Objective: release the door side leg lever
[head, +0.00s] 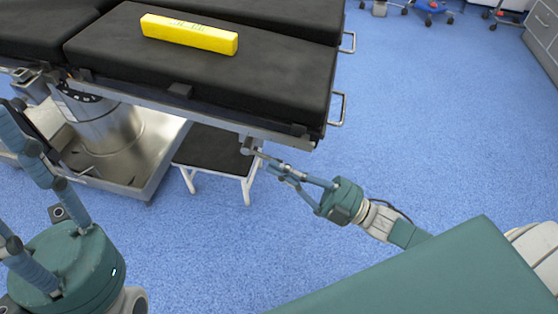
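The operating table's leg section (200,75) is a black pad at the top of the head view. A small metal lever (252,147) sits under its near right corner, on the lower rail. My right gripper (281,172) reaches in from the right, and its fingertips are close together at the lever's outer end. I cannot tell whether they touch or hold it. My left gripper (20,185) is at the left edge, large and near the camera. Its fingers are spread apart, with nothing seen between them; part of it is cut off by the frame.
A yellow block (190,34) lies on the pad. A metal base and column (110,125) stand below the table, with a black-topped step stool (215,150) beside them. Metal handles (338,108) stick out on the table's right side. Blue floor (430,130) is clear to the right.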

